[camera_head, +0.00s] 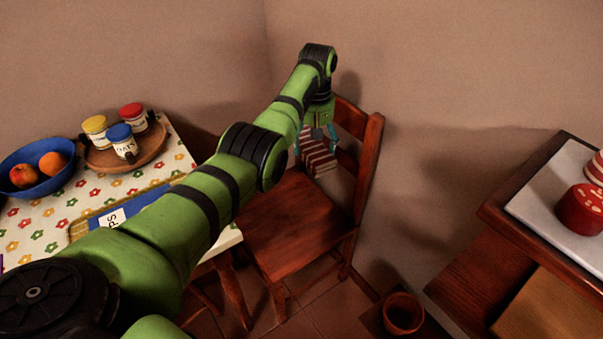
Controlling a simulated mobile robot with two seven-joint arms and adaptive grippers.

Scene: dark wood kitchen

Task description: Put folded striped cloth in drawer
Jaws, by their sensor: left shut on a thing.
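The folded striped cloth (318,158), red and white, hangs from my left gripper (318,136) above the wooden chair's seat, in front of its backrest. The gripper is shut on the cloth's upper part, and its fingers hide some of it. My green left arm reaches from the lower left over the table to the chair. At the right, a dark wood cabinet (462,282) shows a lighter wooden surface (552,309) at its lower front; I cannot tell for sure whether that is an open drawer. My right gripper is out of view.
A wooden chair (290,222) stands in the corner. The table with a flowered cloth (30,226) bears a blue fruit bowl (62,176) and a round tray (150,151) with several jars. A brown pot (403,314) stands low, left of the cabinet. Red tins (582,210) stand on the white top.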

